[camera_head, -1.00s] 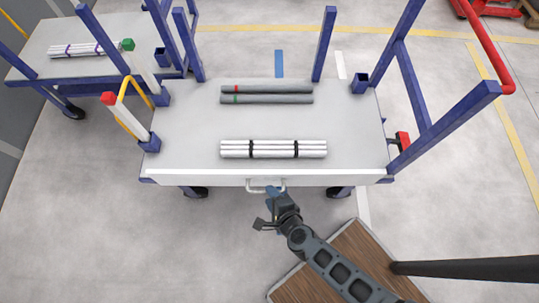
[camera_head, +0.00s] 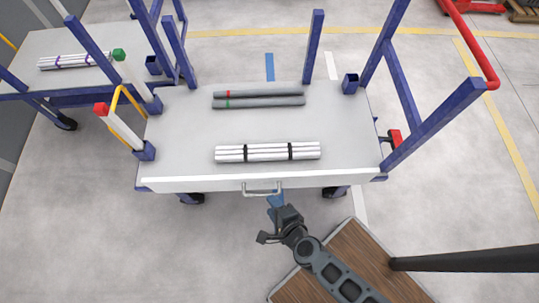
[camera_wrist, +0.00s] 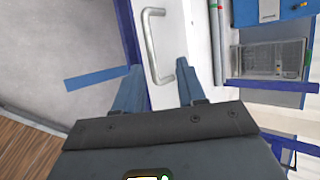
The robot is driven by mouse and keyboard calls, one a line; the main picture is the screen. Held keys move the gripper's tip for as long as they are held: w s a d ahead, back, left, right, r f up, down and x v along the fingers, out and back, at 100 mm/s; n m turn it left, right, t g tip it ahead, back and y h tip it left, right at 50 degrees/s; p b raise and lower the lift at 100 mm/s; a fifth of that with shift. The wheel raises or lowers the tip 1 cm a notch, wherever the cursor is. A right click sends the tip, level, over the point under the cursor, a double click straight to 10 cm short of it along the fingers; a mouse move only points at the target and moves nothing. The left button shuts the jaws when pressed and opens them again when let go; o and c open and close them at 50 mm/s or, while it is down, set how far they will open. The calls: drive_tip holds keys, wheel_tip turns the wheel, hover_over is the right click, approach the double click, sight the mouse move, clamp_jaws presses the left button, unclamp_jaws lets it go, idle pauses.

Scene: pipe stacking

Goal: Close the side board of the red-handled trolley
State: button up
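The trolley (camera_head: 185,125) with the red handle (camera_head: 476,45) stands in the middle of the head view. Its white side board (camera_head: 210,185) runs along the near edge. I cannot tell for sure whether it is fully upright. A grey metal handle (camera_head: 262,193) sits on the board's outer face; it also shows in the wrist view (camera_wrist: 150,45). My gripper (camera_head: 275,203) is just below and right of this handle in the head view. In the wrist view, my gripper (camera_wrist: 158,66) is open, with the lower end of the handle appearing between its fingertips. Contact is not visible.
Bundled white pipes (camera_head: 267,152) and two dark grey pipes (camera_head: 258,99) lie on the trolley. Blue posts (camera_head: 313,45) rise around it. A second trolley (camera_head: 90,45) stands at the upper left. The floor at the lower left is clear.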

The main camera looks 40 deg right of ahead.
drive_tip(key=v, duration=0.4)
drive_tip(key=shift+s, duration=0.1)
idle(0.5)
drive_tip(key=s+d+r+n+t, duration=0.1)
drive_tip(key=s+d+r+n, duration=0.1)
drive_tip(key=s+r+n, duration=0.2)
drive_tip(key=s+d+r+n+t+y+b, duration=0.1)
drive_tip(key=s+r+n, duration=0.3)
drive_tip(key=r+n, duration=0.7)
drive_tip(key=s+d+r+n+t, duration=0.2)
drive_tip(key=r+n, duration=0.6)
drive_tip(key=r, duration=1.3)
drive_tip(key=shift+s+d+r+t+y, duration=0.3)
drive_tip(key=shift+s+d+r, duration=0.1)
drive_tip(key=shift+s+d, duration=0.7)
drive_tip(key=shift+a, duration=0.1)
